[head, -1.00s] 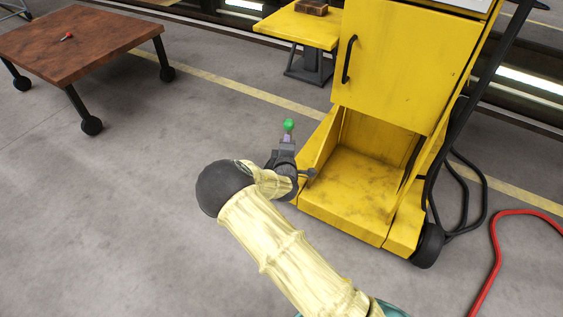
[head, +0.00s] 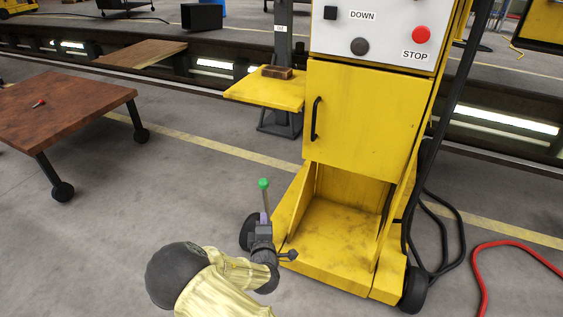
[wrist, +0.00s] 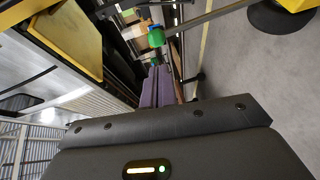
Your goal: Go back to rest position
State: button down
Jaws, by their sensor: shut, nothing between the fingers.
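My gripper (head: 263,185) is low in the head view, just left of the yellow control cabinet's open lower bay. The yellow control cabinet (head: 360,118) stands on a wheeled base, with a shut door and a black handle. Its white panel (head: 385,52) has a black DOWN button (head: 331,13) and a red STOP button (head: 421,35).
A brown wheeled table (head: 70,110) with a small red item (head: 39,103) stands at left. A yellow shelf (head: 265,92) holds a brown block (head: 277,72). A red hose (head: 484,262) lies at right. Floor between table and cabinet is clear.

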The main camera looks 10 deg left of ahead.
jog(key=shift+d, duration=0.1)
jog(key=s+d+r+m+g+h, duration=0.1)
jog(key=d+m+g+h, duration=0.1)
jog(key=d+m+g, duration=0.35)
jog(key=s+d+r+m+g+h, duration=0.1)
jog(key=d+r+m+g+h, duration=0.1)
jog(key=d+m, duration=0.65)
jog(key=s+d+r+m+g, duration=0.3)
jog(key=s+d+r, duration=0.3)
jog(key=s+d, duration=0.25)
jog(key=s+d+r+m+g, duration=0.3)
jog(key=s+d+r, duration=0.35)
jog(key=s, duration=0.35)
jog(key=w+d+p+v, duration=0.1)
jog(key=w+p+v, duration=0.2)
jog(key=p+v, duration=1.3)
jog(key=w+d+r+p+v, duration=0.1)
jog(key=w+p+v, duration=0.3)
jog(key=p+v, duration=1.2)
jog(key=shift+d+r+y+p, duration=0.35)
jog(key=shift+r+p, duration=0.2)
jog(key=shift+p, duration=0.6)
jog(key=shift+s, duration=0.15)
